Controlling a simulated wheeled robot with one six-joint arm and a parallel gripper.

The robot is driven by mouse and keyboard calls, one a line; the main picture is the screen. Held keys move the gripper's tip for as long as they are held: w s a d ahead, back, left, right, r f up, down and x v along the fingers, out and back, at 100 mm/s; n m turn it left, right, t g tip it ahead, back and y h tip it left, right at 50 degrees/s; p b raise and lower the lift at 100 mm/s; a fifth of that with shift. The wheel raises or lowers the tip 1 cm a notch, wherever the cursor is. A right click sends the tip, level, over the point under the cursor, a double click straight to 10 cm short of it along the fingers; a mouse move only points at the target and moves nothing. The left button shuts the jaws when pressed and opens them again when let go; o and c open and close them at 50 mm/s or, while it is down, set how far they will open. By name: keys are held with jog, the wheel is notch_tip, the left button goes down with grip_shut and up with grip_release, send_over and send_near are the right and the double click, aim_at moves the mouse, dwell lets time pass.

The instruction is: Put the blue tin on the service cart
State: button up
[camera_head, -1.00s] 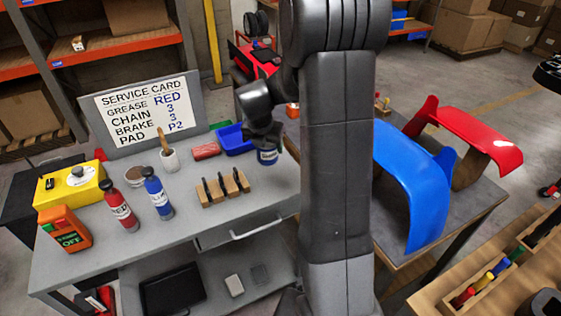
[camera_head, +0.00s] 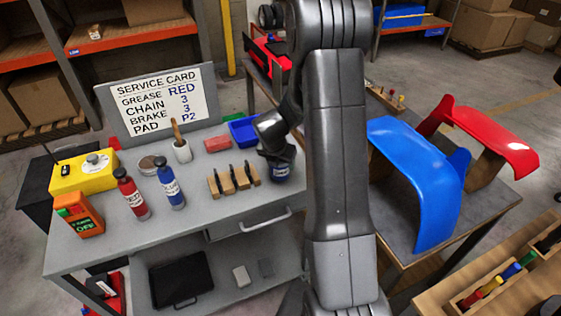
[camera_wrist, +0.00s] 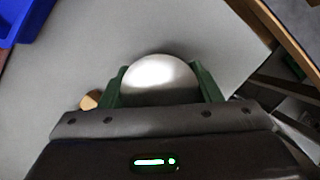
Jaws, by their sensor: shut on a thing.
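The blue tin (camera_head: 281,173) has a white label and is held upright by my gripper (camera_head: 279,158) at the right end of the service cart (camera_head: 225,222). In the wrist view its pale round lid (camera_wrist: 160,78) sits between the two green fingers of my gripper (camera_wrist: 160,70), with the grey cart top behind. The tin's base is at or just above the cart top; I cannot tell if it touches. My gripper covers its upper part in the head view.
A table with blue fender (camera_head: 425,185) is to the right.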

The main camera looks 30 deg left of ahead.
jog(key=shift+f, duration=0.15)
jog(key=o, duration=1.2)
jog(key=v, duration=1.2)
jog(key=shift+r, duration=0.25)
jog(key=shift+w+f, duration=0.1)
